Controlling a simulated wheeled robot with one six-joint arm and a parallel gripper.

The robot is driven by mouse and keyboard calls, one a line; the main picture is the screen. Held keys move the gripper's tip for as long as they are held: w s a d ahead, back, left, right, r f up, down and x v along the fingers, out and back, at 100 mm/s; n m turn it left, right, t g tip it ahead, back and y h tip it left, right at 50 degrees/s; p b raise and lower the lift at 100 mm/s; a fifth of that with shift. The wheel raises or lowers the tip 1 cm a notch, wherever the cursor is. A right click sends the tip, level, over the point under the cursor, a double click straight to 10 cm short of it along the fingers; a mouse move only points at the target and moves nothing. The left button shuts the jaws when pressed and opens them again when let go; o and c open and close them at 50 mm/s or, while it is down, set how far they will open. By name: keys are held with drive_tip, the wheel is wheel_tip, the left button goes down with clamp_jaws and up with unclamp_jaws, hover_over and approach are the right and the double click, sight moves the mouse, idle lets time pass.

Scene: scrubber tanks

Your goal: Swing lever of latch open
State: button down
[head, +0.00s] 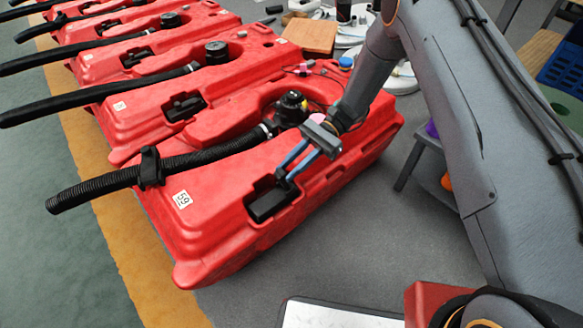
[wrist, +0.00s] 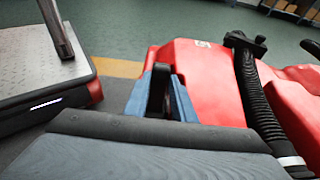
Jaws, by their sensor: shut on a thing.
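The nearest red tank (head: 225,215), marked 59, has a black latch (head: 268,204) in a recess on its near side. My gripper (head: 285,178) reaches down to the latch from the upper right, with its blue fingertips at the latch's upper right end. In the wrist view, the blue fingers (wrist: 161,78) are shut on a dark upright piece, the lever (wrist: 159,98), which stands between them. In the head view the fingers hide most of the lever, and its exact angle cannot be told.
A black ribbed hose (head: 100,187) lies across the tank and shows at right in the wrist view (wrist: 258,100). More red tanks (head: 140,80) stand in a row behind. A grey stool (head: 425,150) stands to the right.

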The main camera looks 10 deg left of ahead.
drive_tip(key=c, duration=1.5)
unclamp_jaws()
drive_tip(key=shift+p+v, duration=0.55)
drive_tip(key=shift+v, duration=3.35)
